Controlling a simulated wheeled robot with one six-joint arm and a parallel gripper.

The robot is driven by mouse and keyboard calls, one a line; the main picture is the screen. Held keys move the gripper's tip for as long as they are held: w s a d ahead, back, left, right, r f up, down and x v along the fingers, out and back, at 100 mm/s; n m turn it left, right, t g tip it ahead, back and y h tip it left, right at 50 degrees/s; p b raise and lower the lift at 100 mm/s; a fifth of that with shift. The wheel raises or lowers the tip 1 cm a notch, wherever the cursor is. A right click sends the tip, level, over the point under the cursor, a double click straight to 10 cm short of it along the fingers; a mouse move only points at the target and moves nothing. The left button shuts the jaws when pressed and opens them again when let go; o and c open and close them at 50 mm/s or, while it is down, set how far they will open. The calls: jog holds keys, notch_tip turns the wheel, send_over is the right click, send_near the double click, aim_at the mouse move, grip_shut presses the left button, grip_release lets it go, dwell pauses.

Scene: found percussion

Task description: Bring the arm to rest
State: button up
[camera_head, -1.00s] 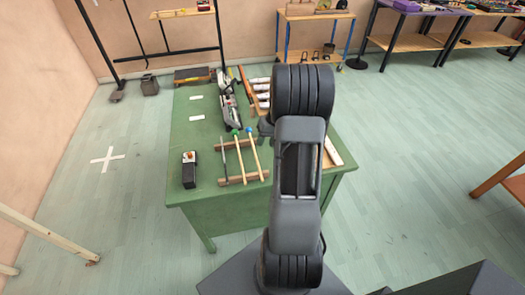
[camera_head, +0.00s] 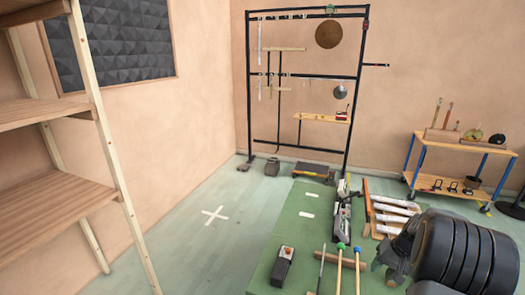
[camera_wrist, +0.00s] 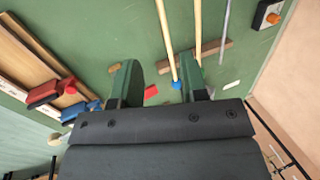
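My arm (camera_head: 465,250) shows as dark rounded joints at the lower right of the head view, over the right side of the green table (camera_head: 290,245). The gripper end is hidden or out of frame there. In the wrist view, the two fingers of my gripper (camera_wrist: 162,75) stand apart with a gap between them. The gripper is open, and nothing is clasped. A blue mallet head (camera_wrist: 176,85) and a red piece (camera_wrist: 151,92) show in the gap, seemingly on the tabletop below.
Mallets lie across a wooden rest (camera_head: 335,258) on the table, beside a black box (camera_head: 282,266) with an orange knob. White bars (camera_head: 395,208) lie at right. A black rack (camera_head: 247,80) stands behind, a wooden shelf (camera_head: 60,215) at left, a cart (camera_head: 465,145) at right. Floor by the cross (camera_head: 214,215) is clear.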

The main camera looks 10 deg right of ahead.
jog(key=s+a+r+n+t+h, duration=0.1)
jog(key=s+a+r, duration=0.4)
jog(key=a, duration=0.7)
jog(key=s+a+r+n+t+h, duration=0.1)
jog(key=s+a+r+n, duration=0.3)
jog(key=a, duration=0.9)
notch_tip(320, 180, up, 3)
jog(key=shift+s+r+n+t+h, duration=0.25)
jog(key=shift+s+h, duration=0.35)
jog(key=shift+s, duration=0.6)
